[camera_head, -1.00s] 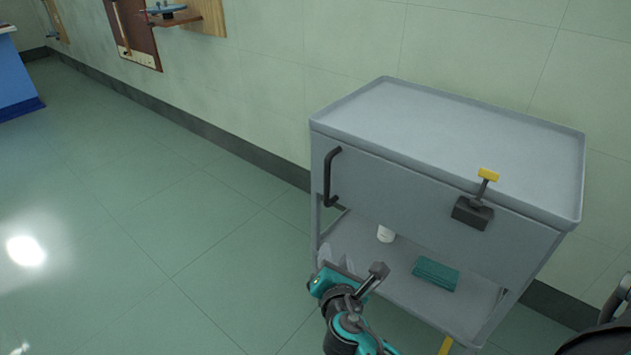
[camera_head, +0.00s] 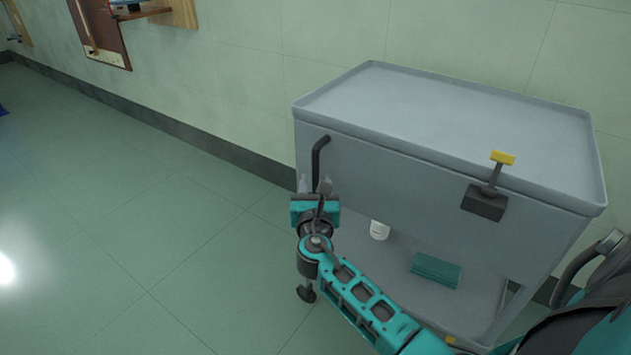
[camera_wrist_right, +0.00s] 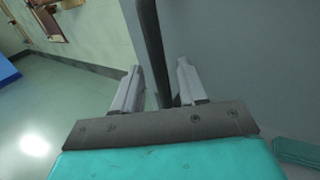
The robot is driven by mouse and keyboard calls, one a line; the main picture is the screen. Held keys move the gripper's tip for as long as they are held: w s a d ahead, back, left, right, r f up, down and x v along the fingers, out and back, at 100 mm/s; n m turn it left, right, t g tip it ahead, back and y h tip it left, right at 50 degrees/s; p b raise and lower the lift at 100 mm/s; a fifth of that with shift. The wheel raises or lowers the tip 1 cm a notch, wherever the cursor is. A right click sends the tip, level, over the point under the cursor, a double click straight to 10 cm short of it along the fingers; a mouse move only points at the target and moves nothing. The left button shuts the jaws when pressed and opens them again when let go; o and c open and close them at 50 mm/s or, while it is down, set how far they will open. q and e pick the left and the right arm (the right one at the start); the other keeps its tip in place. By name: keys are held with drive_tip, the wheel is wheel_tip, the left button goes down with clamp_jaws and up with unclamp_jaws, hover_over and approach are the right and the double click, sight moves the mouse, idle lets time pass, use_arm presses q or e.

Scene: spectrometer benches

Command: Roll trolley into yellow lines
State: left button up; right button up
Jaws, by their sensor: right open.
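The grey trolley (camera_head: 450,120) stands by the wall, with a flat rimmed top and a lower shelf. A dark upright handle (camera_head: 316,160) sits at the left of its front panel. A lever with a yellow end (camera_head: 502,158) rises from a dark block (camera_head: 484,203) on the same panel. My right gripper (camera_head: 314,186) is open at the handle's lower part. In the right wrist view the handle (camera_wrist_right: 150,45) runs between the two spread fingers; contact cannot be told. A small bit of yellow (camera_head: 451,340) shows on the floor, mostly hidden by my arm. My left gripper is not in view.
A white container (camera_head: 379,230) and a folded teal cloth (camera_head: 436,269) lie on the lower shelf. The wall (camera_head: 240,60) runs close behind the trolley. Wall-mounted boards hang at the upper left.

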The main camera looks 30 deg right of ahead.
drive_tip(key=shift+x, duration=1.4)
drive_tip(key=shift+c, duration=0.2)
clamp_jaws()
